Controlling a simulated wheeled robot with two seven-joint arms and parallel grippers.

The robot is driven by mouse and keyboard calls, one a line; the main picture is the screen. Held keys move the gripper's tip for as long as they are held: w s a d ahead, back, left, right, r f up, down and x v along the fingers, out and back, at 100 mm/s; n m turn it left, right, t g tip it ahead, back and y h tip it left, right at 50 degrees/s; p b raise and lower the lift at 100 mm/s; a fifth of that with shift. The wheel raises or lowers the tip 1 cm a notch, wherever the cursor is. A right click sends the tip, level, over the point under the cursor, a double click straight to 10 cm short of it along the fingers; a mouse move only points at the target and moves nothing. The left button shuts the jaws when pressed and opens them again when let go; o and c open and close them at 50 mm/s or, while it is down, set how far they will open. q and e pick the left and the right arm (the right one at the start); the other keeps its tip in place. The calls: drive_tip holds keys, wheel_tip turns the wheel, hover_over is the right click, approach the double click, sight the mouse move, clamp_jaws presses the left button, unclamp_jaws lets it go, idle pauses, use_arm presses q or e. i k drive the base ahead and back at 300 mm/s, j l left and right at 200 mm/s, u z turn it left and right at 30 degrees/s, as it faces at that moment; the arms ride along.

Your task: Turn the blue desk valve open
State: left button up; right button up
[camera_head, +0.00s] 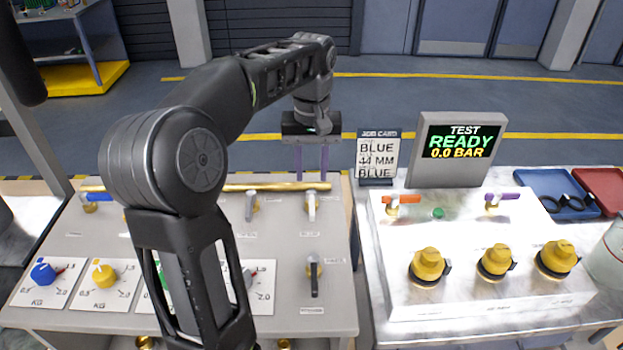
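The valve with the blue handle (103,197) sits at the left end of the desk panel, beside a brass pipe (262,187). Its handle lies roughly sideways; its right end is close to my arm in the picture. My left gripper (311,162) points down over the back right of the same panel, well to the right of the blue valve. Its two fingers are apart with nothing seen between them. My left arm crosses the panel and hides part of its middle. My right gripper is not in view.
Grey-white handles (311,206) stand below the gripper. A blue knob (42,272) and a yellow knob (103,273) sit on dial plates at front left. A job card (377,157) reads "BLUE 44 MM BLUE". A screen (461,142) reads "TEST READY 0.0 BAR". Yellow-capped fittings (428,264) stand at right.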

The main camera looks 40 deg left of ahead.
sight(84, 197)
drive_tip(key=k+l, duration=0.35)
drive_tip(key=l, duration=0.2)
drive_tip(key=k+l, duration=0.35)
drive_tip(key=l, duration=0.15)
